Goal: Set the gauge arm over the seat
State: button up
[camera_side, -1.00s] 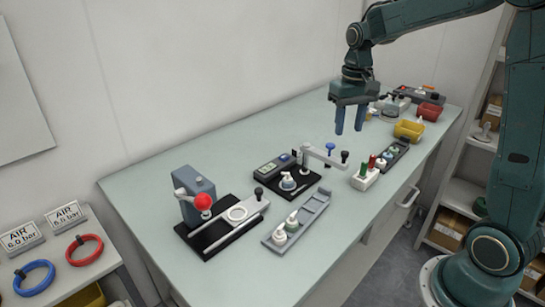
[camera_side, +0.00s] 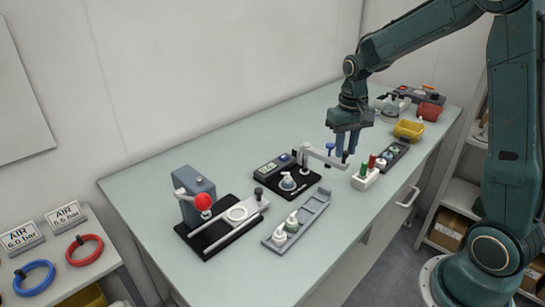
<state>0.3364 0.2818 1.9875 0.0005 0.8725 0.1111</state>
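The gauge arm (camera_side: 322,156) is a light grey bar on a post at the back right corner of a black gauge base (camera_side: 272,186). It reaches out to the right, away from the seat, and ends in a black knob (camera_side: 345,156). Whether the fingers touch the knob is unclear.
A white block with green and red pegs (camera_side: 365,178) stands close right of the knob, beside a dark tray (camera_side: 396,154). A grey tray (camera_side: 312,213) with bottles lies in front. A red-knobbed press (camera_side: 197,198) is at left. Yellow (camera_side: 408,129) and red bins stand behind.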

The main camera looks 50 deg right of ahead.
grip_shut()
jog(key=shift+a, duration=0.2)
jog(key=w+a+m, duration=1.2)
jog(key=m, duration=0.6)
jog(key=shift+w, duration=0.3)
jog(key=shift+r, duration=0.1)
dwell(0.4)
jog(key=shift+o, duration=2.3)
grip_release()
